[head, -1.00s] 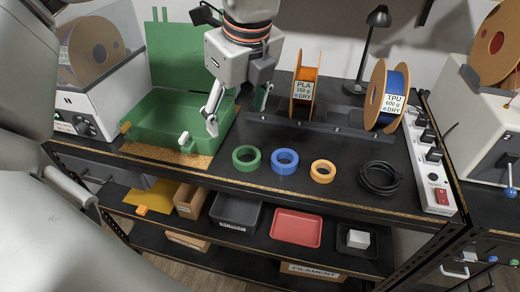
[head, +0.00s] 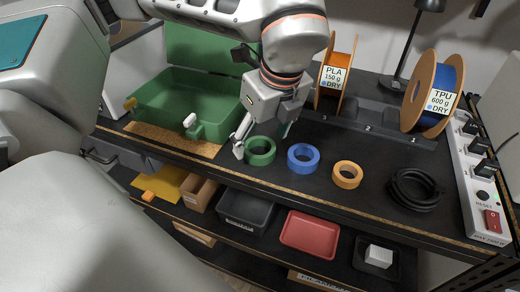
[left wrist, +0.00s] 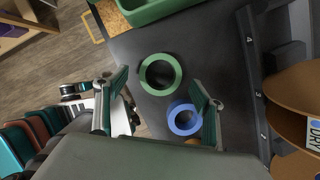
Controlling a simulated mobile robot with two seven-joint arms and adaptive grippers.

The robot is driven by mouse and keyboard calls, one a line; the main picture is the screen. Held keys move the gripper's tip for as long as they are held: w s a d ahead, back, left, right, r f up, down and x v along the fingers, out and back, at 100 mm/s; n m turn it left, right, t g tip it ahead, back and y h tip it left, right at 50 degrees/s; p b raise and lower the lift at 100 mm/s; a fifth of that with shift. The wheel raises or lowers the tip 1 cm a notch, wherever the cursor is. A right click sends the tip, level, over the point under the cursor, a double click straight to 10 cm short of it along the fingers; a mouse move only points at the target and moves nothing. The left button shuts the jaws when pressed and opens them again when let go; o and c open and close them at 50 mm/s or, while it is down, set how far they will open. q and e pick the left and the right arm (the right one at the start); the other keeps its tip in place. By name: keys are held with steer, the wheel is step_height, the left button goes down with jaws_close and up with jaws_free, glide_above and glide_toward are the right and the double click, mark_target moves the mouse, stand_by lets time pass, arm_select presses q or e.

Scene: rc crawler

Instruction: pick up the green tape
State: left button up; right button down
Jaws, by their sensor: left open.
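The green tape (head: 260,151) is a ring lying flat on the black bench top, left of the blue tape (head: 303,157) and the orange tape (head: 346,175). My left gripper (head: 262,143) is just above and behind the green tape in the head view, its fingers pointing down. In the left wrist view the gripper (left wrist: 165,97) is open and empty. The green tape (left wrist: 160,66) shows there beyond and between the fingertips, with the blue tape (left wrist: 184,118) close to the right finger. My right gripper is not in view.
A green open case (head: 170,115) stands left of the tapes. A black cable coil (head: 415,188) and a power strip (head: 478,180) lie to the right. Filament spools (head: 432,92) stand behind. A lower shelf holds a red tray (head: 310,232).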

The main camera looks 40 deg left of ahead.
arm_select(q)
steer(key=shift+x, duration=1.15)
steer(key=shift+w+r, duration=0.1)
steer(key=c, duration=1.2)
